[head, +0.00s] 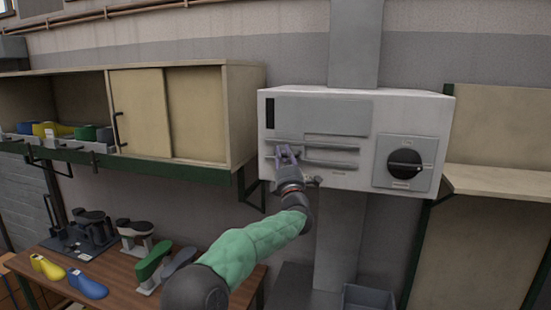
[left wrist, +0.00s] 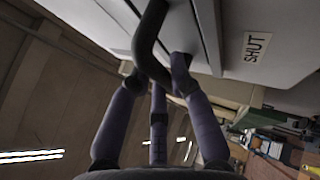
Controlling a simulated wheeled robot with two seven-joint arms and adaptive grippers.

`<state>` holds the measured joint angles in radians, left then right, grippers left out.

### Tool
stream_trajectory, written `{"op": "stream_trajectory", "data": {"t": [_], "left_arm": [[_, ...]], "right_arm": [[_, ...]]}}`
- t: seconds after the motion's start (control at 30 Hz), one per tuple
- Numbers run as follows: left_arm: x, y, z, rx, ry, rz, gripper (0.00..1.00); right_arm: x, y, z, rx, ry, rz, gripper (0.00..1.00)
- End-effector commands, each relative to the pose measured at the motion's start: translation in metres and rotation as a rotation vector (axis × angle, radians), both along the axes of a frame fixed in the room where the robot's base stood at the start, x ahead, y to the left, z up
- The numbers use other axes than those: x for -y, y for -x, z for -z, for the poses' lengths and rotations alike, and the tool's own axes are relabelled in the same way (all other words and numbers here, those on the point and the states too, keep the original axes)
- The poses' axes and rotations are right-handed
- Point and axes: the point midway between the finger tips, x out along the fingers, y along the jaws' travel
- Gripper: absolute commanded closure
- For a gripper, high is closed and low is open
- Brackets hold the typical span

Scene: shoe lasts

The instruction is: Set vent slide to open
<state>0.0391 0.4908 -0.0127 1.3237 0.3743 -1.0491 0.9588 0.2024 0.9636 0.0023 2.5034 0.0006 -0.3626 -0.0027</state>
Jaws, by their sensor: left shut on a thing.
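A white wall unit (head: 412,115) carries grey panels and horizontal bars (head: 332,149) on its front. My left gripper (head: 287,154) is at the left end of these bars. In the left wrist view, my left gripper (left wrist: 158,78) has its purple fingers closed around a dark bent handle (left wrist: 149,38) that stands out from the pale front. A label reading SHUT (left wrist: 256,46) is on that front, to the right of the handle. In the head view my gripper hides the handle, and no label is readable. My right gripper is out of view.
A black round knob (head: 405,163) is on the unit's right side. A cupboard with sliding doors (head: 141,110) hangs to the left, holding coloured shoe lasts. Below it, a wooden table (head: 128,290) holds more lasts and a dark fixture. A shelf (head: 500,182) stands at right.

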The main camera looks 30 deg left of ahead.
Motion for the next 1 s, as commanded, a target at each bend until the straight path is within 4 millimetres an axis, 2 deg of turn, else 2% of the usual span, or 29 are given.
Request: {"op": "stream_trajectory", "data": {"t": [0.03, 0.2, 0.5, 0.7, 1.0], "left_arm": [[0.016, -0.004, 0.005, 0.002, 0.000, 0.009, 1.00], [0.062, -0.015, 0.005, 0.001, 0.000, 0.009, 1.00], [0.131, -0.032, 0.002, -0.001, -0.001, 0.006, 1.00], [0.155, -0.038, 0.001, -0.002, -0.001, 0.005, 1.00], [0.163, -0.040, 0.001, -0.002, -0.002, 0.005, 1.00]], "right_arm": [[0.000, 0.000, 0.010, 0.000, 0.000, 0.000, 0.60], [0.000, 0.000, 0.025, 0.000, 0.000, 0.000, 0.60], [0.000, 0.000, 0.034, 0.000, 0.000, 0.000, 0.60], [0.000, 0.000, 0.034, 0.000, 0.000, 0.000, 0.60], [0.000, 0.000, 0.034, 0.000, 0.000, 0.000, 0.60]]}}
